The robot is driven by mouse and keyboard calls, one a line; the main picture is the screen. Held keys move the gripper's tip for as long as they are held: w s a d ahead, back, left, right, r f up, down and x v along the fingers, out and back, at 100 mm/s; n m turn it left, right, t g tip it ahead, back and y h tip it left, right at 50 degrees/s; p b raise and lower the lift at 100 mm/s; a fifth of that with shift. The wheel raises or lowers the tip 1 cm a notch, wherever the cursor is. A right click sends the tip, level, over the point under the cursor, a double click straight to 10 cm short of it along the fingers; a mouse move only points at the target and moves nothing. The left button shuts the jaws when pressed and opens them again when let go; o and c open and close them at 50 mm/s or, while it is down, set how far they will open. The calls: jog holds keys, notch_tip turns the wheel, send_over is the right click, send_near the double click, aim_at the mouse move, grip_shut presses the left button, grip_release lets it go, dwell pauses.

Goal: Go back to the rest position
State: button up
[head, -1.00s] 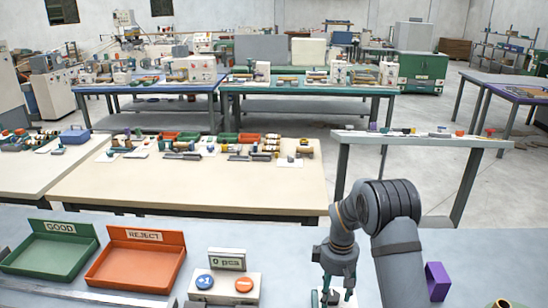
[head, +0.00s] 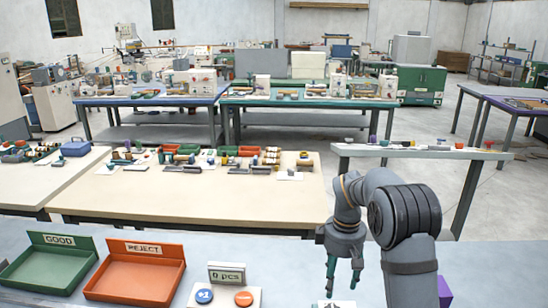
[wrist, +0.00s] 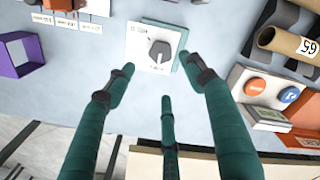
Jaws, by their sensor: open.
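My gripper (head: 343,272) hangs fingers-down at the front right of the near bench in the head view. In the wrist view its teal fingers (wrist: 157,64) are spread apart with nothing between them.
A green GOOD tray (head: 48,265), an orange REJECT tray (head: 135,275) and a counter box with two buttons (head: 225,296) stand left of my gripper. A purple open frame (wrist: 16,55) and a cardboard tube (wrist: 290,45) lie nearby.

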aim_at(333, 307)
notch_tip(333, 307, down, 11)
jog(key=shift+s+f, duration=0.1)
jog(key=shift+f, duration=0.05)
jog(key=shift+m, duration=0.8)
jog(key=m, duration=0.3)
jog(key=shift+m, duration=0.4)
jog(key=m, duration=0.6)
jog(key=shift+a+p, duration=0.1)
jog(key=shift+p, duration=0.25)
jog(key=m, duration=0.2)
jog(key=m+p, duration=0.1)
jog(key=m, duration=0.1)
jog(key=m+p, duration=0.1)
jog(key=shift+r+m, duration=0.25)
jog(key=shift+m, duration=0.15)
jog(key=m+p, duration=0.2)
jog(key=m, duration=0.2)
jog(key=shift+f+m+p, duration=0.1)
jog(key=shift+m+p, duration=0.5)
jog(key=shift+m, duration=0.4)
